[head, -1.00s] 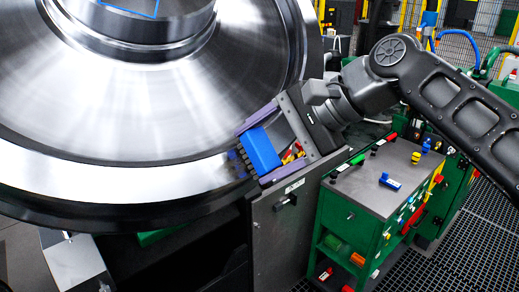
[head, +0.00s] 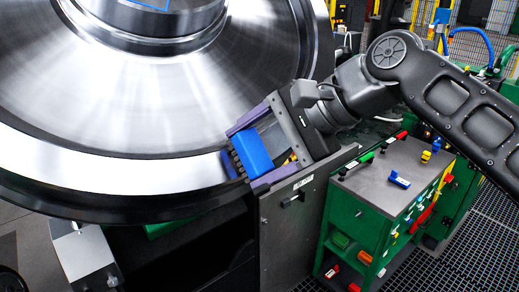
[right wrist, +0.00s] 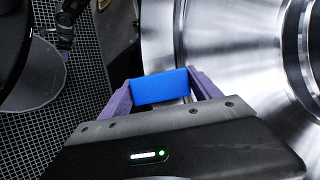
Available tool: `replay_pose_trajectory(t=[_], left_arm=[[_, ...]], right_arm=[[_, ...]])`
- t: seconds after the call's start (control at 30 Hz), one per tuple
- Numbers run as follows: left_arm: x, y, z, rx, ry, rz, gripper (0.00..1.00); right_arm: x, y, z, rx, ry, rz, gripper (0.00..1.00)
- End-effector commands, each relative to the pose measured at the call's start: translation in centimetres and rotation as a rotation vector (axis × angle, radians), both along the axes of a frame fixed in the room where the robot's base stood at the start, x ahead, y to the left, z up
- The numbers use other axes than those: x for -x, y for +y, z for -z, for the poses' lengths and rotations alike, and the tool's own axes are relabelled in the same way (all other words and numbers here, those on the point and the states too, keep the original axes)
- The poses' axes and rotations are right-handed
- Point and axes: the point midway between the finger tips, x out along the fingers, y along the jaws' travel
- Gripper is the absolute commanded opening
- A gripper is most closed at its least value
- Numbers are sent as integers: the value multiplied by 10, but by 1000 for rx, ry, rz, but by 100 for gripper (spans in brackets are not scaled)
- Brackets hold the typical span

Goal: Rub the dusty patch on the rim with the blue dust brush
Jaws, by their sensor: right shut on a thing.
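The big steel wheel (head: 140,105) fills the left of the head view. Its bright rim band (head: 110,178) curves along the lower side. My right gripper (head: 240,158) is shut on the blue dust brush (head: 254,151), whose block sits between the purple fingers. Dark bristles face left, at the rim band's right part; I cannot tell whether they touch it. In the right wrist view the brush (right wrist: 160,87) lies across the fingers in front of the wheel (right wrist: 235,60). I cannot make out the dusty patch. My left gripper is not in view.
A grey panel (head: 285,225) with a handle stands just below my right gripper. A green tool cabinet (head: 350,215) with a grey top (head: 385,175) and small coloured items stands to its right. Grated floor (head: 470,240) lies beyond.

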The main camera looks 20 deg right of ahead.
Motion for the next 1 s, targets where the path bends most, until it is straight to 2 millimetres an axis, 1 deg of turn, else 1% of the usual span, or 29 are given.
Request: replay_pose_trajectory(t=[0.2,0.33,0.6,0.7,1.0], left_arm=[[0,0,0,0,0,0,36],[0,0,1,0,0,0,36],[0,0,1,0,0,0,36],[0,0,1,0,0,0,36],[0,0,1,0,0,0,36]], right_arm=[[0,1,2,1,3,-2,40],[2,6,2,2,2,-2,40],[12,27,0,2,2,-2,40],[14,33,0,1,3,-2,40],[15,35,0,1,2,-1,40]])
